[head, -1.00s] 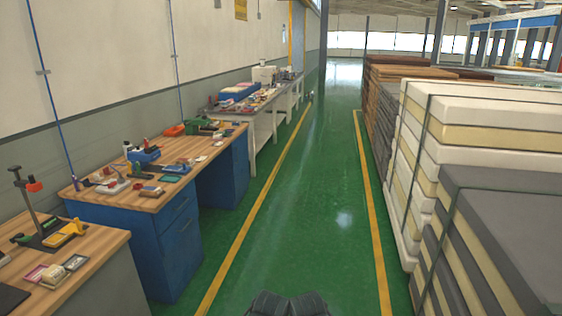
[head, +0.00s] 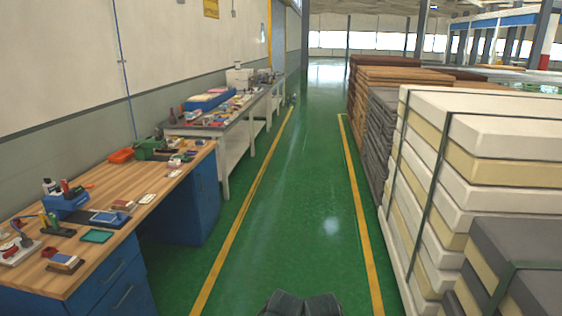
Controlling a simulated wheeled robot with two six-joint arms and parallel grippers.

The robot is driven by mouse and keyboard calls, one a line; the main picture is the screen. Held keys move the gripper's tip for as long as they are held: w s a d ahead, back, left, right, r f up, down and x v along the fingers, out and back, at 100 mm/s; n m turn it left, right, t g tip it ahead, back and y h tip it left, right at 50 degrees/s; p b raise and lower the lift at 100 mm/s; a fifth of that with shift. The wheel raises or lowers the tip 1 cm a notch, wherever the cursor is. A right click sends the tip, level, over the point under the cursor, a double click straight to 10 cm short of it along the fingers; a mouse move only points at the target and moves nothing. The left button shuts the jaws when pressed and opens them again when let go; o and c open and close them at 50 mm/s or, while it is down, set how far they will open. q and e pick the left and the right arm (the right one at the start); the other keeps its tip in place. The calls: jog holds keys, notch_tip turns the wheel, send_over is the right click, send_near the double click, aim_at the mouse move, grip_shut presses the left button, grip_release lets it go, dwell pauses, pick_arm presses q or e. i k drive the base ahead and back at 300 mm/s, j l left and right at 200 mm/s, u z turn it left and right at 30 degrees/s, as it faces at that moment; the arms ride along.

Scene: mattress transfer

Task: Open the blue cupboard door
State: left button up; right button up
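A wooden-topped workbench (head: 120,195) stands along the left wall. Under its near end is a blue cupboard (head: 115,284) with a drawer front and a panel below it, each with a handle; the lower part is cut off by the frame. Both fronts look closed. A second blue cabinet (head: 203,198) is under the bench's far end, and I cannot make out a door on it. Neither gripper can be made out in the head view; only a dark part of my own body shows at the bottom centre.
A green aisle (head: 290,200) between yellow floor lines (head: 235,235) is clear ahead. Tall strapped stacks of mattresses (head: 450,175) line its right side, with brown stacks (head: 385,90) farther on. A grey-legged table (head: 228,120) stands beyond the bench on the left.

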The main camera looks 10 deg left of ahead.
aim_at(205, 177)
jog(key=i+u, duration=0.3)
jog(key=i, duration=0.65)
jog(key=i+l+u, duration=0.15)
jog(key=i+u, duration=0.15)
jog(key=i, duration=1.05)
jog(key=i+j+z, duration=0.15)
jog(key=i, duration=0.3)
jog(key=i+j, duration=0.1)
jog(key=i, duration=0.35)
jog(key=i+j+z, duration=0.15)
jog(key=i, duration=0.3)
jog(key=i+j+z, duration=0.25)
jog(key=i, duration=0.2)
